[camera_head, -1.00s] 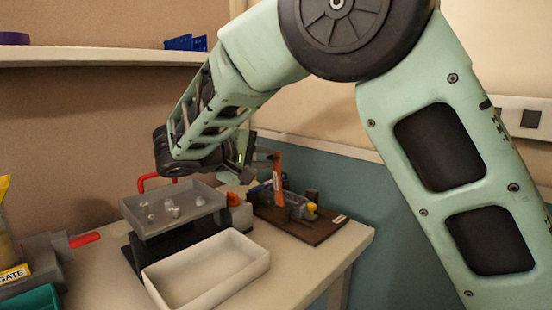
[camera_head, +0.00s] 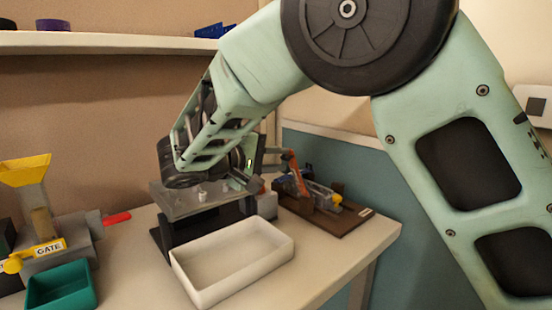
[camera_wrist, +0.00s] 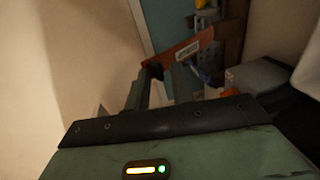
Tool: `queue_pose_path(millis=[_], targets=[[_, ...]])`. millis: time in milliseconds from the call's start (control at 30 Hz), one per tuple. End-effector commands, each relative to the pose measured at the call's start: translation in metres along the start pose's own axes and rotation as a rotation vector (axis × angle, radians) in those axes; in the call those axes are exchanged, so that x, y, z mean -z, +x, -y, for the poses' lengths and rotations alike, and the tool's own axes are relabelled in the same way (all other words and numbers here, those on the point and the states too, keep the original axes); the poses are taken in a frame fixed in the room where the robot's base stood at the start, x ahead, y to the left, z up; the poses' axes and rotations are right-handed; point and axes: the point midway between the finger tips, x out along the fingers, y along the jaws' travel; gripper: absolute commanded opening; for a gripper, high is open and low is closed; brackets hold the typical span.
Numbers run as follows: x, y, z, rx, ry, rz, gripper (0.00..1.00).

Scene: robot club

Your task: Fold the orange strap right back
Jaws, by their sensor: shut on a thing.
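The orange strap (camera_head: 293,172) stands raised and tilted above the brown board (camera_head: 345,222); its top leans left in the head view. In the wrist view the strap (camera_wrist: 192,46) runs diagonally, with a pale label on it. My gripper (camera_head: 280,154) is shut on the strap near its upper end. The wrist view shows my gripper's dark fingers (camera_wrist: 158,78) at the strap's lower-left end. A grey body with a yellow knob (camera_head: 336,199) sits on the board beside the strap. A blue part (camera_head: 283,184) shows behind the strap. The strap's far attachment is hard to make out.
A grey tray on a black stand (camera_head: 175,236) is left of the board, partly behind my wrist. An empty white bin (camera_head: 280,250) stands in front. Table is clear at front right.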

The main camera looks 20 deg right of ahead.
Motion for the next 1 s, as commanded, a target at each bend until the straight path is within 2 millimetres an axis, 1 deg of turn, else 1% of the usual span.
queue_pose_path(millis=[33, 100, 133, 167, 233, 600, 867, 1000], targets=[[-0.004, 0.010, 0.018, 0.021, -0.021, 0.020, 0.00], [-0.004, 0.010, 0.018, 0.021, -0.021, 0.021, 0.00], [-0.004, 0.010, 0.018, 0.021, -0.021, 0.021, 0.29], [-0.004, 0.010, 0.018, 0.021, -0.021, 0.022, 0.36], [-0.004, 0.010, 0.018, 0.021, -0.022, 0.021, 0.42], [-0.004, 0.008, 0.017, 0.022, -0.024, 0.019, 0.37], [-0.004, 0.008, 0.017, 0.022, -0.024, 0.018, 0.36], [-0.003, 0.000, 0.017, 0.021, -0.024, 0.015, 0.36]])
